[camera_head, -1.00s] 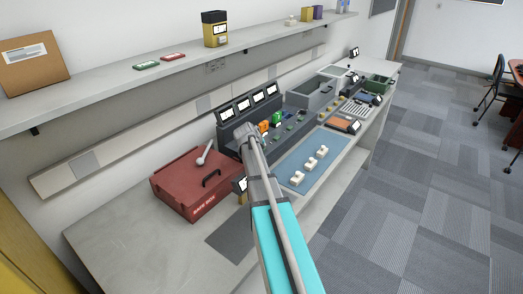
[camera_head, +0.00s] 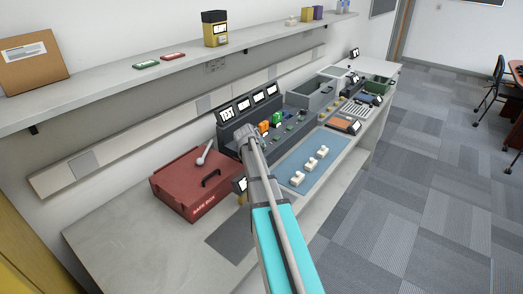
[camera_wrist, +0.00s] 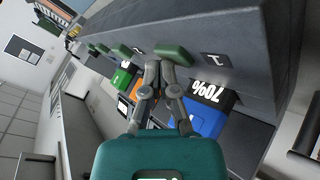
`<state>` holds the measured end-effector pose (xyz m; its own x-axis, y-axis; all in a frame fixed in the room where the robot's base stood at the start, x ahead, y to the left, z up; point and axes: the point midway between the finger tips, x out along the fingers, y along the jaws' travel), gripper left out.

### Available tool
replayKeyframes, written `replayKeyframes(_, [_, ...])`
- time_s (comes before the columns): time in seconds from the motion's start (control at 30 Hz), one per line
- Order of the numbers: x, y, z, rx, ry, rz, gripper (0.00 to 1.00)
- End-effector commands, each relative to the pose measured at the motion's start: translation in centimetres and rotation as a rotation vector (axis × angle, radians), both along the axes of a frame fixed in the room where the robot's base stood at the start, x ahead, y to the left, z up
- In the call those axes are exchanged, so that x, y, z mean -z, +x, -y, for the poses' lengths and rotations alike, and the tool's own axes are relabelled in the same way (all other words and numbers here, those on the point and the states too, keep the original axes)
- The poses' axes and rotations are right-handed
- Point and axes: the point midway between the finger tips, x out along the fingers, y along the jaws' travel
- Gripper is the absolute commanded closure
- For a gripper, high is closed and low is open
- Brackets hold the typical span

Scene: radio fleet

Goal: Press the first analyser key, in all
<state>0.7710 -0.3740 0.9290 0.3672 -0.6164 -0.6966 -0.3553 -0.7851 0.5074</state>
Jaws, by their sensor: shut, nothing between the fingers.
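The analyser (camera_head: 229,137) is a dark grey console with a row of small screens. Its leftmost screen (camera_head: 227,115) shows large dark lettering, probably "TEST". In the wrist view, a green key (camera_wrist: 173,53) sits on the grey panel beside a label marked "1" (camera_wrist: 212,62). Another green key (camera_wrist: 122,50) lies further left. My gripper (camera_wrist: 158,64) is shut and empty, with its fingertips at or just beside the near green key; I cannot tell whether they touch. In the head view, my arm's end hides this key.
Blue (camera_wrist: 205,115), orange and green battery packs stand close below the fingers in the wrist view. A red case (camera_head: 190,185) with a handle sits left of my arm. A blue mat (camera_head: 290,172) with white parts lies right. A shelf (camera_head: 120,80) runs above.

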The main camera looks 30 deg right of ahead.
Motion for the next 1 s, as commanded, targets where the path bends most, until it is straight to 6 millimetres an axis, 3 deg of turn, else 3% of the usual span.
replayKeyframes(0.6, [-1.7,0.0,0.0,0.001,0.000,-0.001,1.00])
replayKeyframes(1.0, [-1.7,0.0,0.0,0.000,0.000,0.000,1.00])
